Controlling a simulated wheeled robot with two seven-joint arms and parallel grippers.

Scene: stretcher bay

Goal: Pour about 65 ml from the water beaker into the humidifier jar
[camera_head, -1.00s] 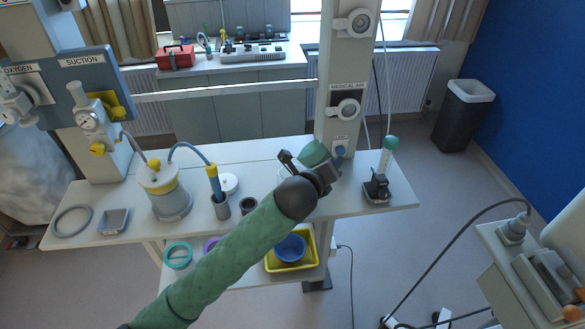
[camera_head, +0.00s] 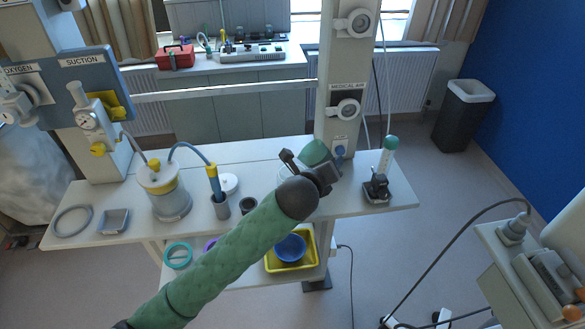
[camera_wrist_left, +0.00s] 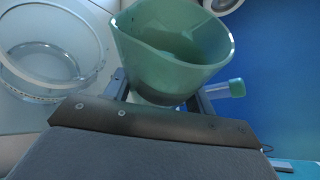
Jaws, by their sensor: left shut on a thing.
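My left gripper (camera_head: 312,167) is shut on a green translucent beaker (camera_head: 314,152), held above the right part of the bench. In the left wrist view the beaker (camera_wrist_left: 168,75) sits between the fingers of the gripper (camera_wrist_left: 160,98), with its wide lipped mouth showing. A darker area shows inside, but the water level is hard to read. A clear round jar (camera_wrist_left: 48,62), probably the humidifier jar, is left of the beaker and apart from it. In the head view only a pale rim (camera_head: 284,172) of it shows beside the gripper; the rest is hidden. My right gripper is out of view.
The white bench (camera_head: 130,190) holds a suction canister (camera_head: 169,192), a blue-and-yellow tool in a grey cup (camera_head: 221,206), a white lid (camera_head: 229,183) and a small dark cup (camera_head: 248,205). A green-capped flowmeter (camera_head: 385,165) stands right of the beaker. A post (camera_head: 338,115) rises behind.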

